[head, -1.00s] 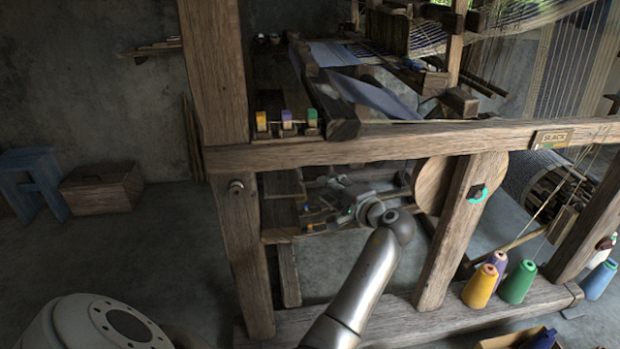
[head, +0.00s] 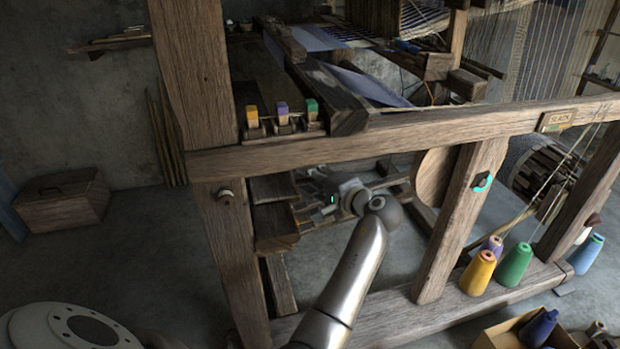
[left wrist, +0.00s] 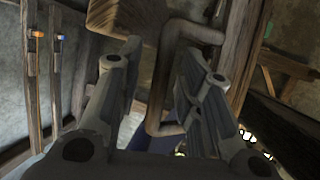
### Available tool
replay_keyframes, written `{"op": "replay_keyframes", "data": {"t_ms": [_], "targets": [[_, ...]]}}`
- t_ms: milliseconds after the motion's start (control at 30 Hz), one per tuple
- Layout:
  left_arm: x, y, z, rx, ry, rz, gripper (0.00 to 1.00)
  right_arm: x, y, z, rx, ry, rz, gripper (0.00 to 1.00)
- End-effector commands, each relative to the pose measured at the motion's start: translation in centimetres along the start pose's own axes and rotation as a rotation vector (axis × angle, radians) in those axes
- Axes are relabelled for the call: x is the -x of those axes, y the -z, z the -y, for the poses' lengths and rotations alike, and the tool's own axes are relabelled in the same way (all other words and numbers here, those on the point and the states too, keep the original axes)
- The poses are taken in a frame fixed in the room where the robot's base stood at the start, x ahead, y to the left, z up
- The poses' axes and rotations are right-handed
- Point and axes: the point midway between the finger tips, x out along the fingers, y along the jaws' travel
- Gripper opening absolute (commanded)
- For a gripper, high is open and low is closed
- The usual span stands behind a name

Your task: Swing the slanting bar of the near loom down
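The near loom (head: 400,137) is a heavy wooden frame in the head view. A dark bar (head: 318,88) slants across its upper part, behind the top rail. I cannot tell for sure that this is the task's bar. My left arm reaches under the rail, and my left gripper (head: 335,201) is among the parts behind it, partly hidden by my own wrist. In the left wrist view the gripper's fingers (left wrist: 158,50) stand apart. A brown bent bar (left wrist: 165,88) shows between and beyond them; contact is unclear. My right gripper is not in view.
Yellow (head: 478,274) and green (head: 514,266) thread cones stand on the loom's lower beam. A cardboard box (head: 490,338) is at the bottom right. Three coloured-topped pegs (head: 283,114) line the top rail. A wooden chest (head: 63,203) stands at the left, with open floor before it.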

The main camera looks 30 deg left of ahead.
Motion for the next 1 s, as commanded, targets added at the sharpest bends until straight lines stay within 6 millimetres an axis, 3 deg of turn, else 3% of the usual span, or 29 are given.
{"op": "replay_keyframes", "data": {"t_ms": [67, 333, 700, 1000], "targets": [[0.0, 0.0, 0.0, 0.000, 0.000, 0.000, 0.34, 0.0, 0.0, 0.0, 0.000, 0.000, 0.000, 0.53], [0.0, 0.0, 0.0, 0.000, 0.000, 0.000, 0.00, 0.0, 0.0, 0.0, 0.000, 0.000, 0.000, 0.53], [-0.1, -0.1, -0.2, -0.013, 0.004, 0.003, 0.00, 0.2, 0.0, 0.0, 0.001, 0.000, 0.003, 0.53], [-1.0, -0.9, -2.8, -0.139, 0.057, 0.031, 0.00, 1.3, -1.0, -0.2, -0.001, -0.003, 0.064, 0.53]]}}
